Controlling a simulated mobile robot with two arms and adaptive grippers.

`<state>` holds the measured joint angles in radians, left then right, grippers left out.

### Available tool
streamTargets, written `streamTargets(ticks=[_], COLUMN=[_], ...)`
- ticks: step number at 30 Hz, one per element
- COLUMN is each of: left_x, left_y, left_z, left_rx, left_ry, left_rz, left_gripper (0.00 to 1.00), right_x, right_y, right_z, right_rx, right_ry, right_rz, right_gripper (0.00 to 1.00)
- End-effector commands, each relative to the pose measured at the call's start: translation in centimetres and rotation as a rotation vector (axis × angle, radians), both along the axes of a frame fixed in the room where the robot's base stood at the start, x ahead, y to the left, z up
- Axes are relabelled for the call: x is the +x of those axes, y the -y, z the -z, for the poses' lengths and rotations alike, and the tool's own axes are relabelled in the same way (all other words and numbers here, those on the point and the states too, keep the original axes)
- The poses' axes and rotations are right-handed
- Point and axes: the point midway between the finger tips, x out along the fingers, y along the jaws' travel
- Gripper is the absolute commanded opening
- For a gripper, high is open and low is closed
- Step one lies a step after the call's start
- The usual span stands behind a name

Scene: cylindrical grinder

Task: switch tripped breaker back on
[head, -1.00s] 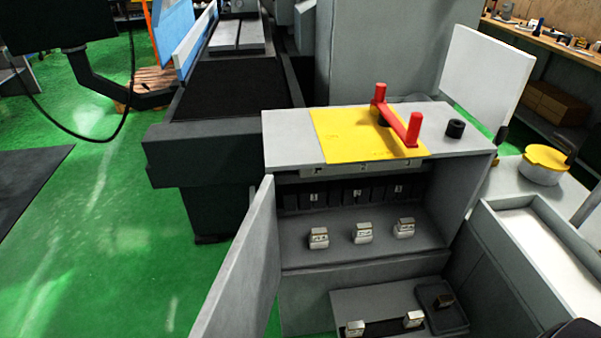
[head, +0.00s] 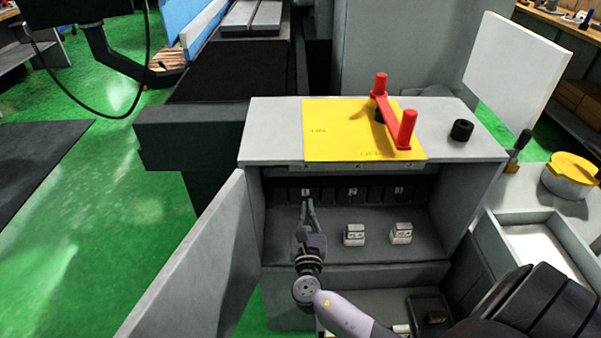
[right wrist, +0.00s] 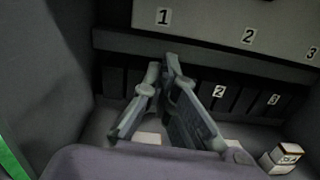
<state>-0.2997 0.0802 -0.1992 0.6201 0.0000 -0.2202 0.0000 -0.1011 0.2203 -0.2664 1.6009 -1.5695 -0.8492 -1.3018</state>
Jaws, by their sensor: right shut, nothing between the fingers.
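The open grey electrical cabinet (head: 460,150) has a row of dark modules (head: 352,193) at the back, labelled 1, 2 and 3. The row also shows in the right wrist view (right wrist: 228,97). Which module is tripped is too dark to tell. My right gripper (head: 307,203) is inside the cabinet at the left end of the row, fingers shut and empty. In the right wrist view its fingertips (right wrist: 165,64) are below the upper label 1 (right wrist: 163,16), in front of the leftmost modules; contact cannot be told. My left gripper is not in view.
White labelled blocks (head: 354,235) stand on the cabinet shelf, right of my gripper. The cabinet door (head: 205,255) hangs open on the left. On top are a yellow plate (head: 330,125), a red handle (head: 396,115) and a black knob (head: 461,130).

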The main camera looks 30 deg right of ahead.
Motion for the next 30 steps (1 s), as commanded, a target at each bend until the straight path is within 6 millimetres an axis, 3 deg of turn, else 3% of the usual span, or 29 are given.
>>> streamTargets(ticks=[17, 30], left_x=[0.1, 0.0], left_y=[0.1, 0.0], left_z=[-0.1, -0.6], left_rx=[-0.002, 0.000], left_ry=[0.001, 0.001], left_rz=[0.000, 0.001], left_gripper=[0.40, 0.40], right_x=[1.1, 8.5], right_y=[0.2, 4.8], right_z=[-0.8, -1.6], right_rx=[-0.063, -0.062], right_ry=[-0.004, -0.002], right_rz=[-0.009, -0.007], right_gripper=[0.00, 0.00])
